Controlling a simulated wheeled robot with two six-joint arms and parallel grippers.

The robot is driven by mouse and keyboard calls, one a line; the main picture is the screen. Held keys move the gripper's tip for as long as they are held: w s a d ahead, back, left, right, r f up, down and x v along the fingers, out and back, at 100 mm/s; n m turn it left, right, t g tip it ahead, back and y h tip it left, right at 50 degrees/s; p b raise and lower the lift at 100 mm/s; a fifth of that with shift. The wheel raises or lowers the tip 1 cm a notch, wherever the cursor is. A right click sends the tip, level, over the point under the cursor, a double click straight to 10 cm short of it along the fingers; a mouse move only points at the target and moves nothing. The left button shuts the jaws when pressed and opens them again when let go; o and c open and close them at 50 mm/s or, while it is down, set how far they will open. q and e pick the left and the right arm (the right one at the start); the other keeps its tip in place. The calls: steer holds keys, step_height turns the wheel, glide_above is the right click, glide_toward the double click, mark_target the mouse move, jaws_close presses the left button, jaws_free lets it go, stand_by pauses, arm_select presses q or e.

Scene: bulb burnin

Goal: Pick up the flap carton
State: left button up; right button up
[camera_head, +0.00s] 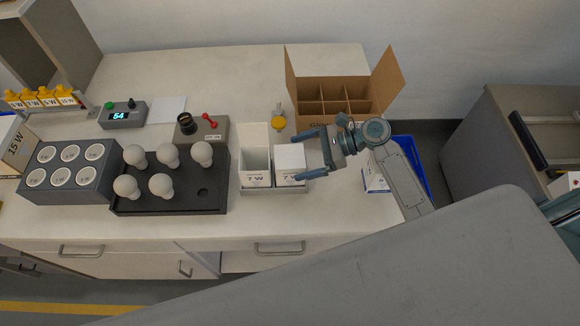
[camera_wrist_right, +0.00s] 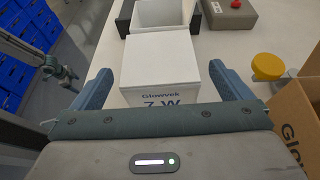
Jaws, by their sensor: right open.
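Two white cartons stand side by side in a low grey holder (camera_head: 262,191). The left carton (camera_head: 255,160) is open on top, with a tall flap raised at its back; its open top shows in the wrist view (camera_wrist_right: 158,14). The right carton (camera_head: 290,160) has a closed top and reads "Glowvek 7 W" in the wrist view (camera_wrist_right: 160,62). My right gripper (camera_head: 311,155) is open at its right side, pointing left. In the wrist view its fingers (camera_wrist_right: 165,85) lie on either side of the closed carton, with gaps. My left gripper (camera_wrist_right: 68,76) seems to show small in the wrist view, its jaws unclear.
A brown divided box (camera_head: 335,88) stands behind my right gripper. A black tray (camera_head: 190,200) with several bulbs and a grey socket block (camera_head: 65,185) lie left. A tester with a red lever (camera_head: 203,130) and a yellow knob (camera_head: 278,124) stand behind the cartons. A blue bin (camera_head: 418,170) is right.

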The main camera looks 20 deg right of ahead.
mark_target(294, 158)
steer(key=x, duration=0.2)
steer(key=p+x, duration=0.1)
steer(key=shift+a+r, duration=0.2)
steer(key=shift+a, duration=0.1)
steer(key=shift+w+a+f, duration=0.1)
steer(key=shift+a+f, duration=0.1)
steer(key=shift+d, duration=0.1)
steer(key=shift+c, duration=0.5)
steer(key=c, duration=1.2)
steer(key=shift+r, duration=0.1)
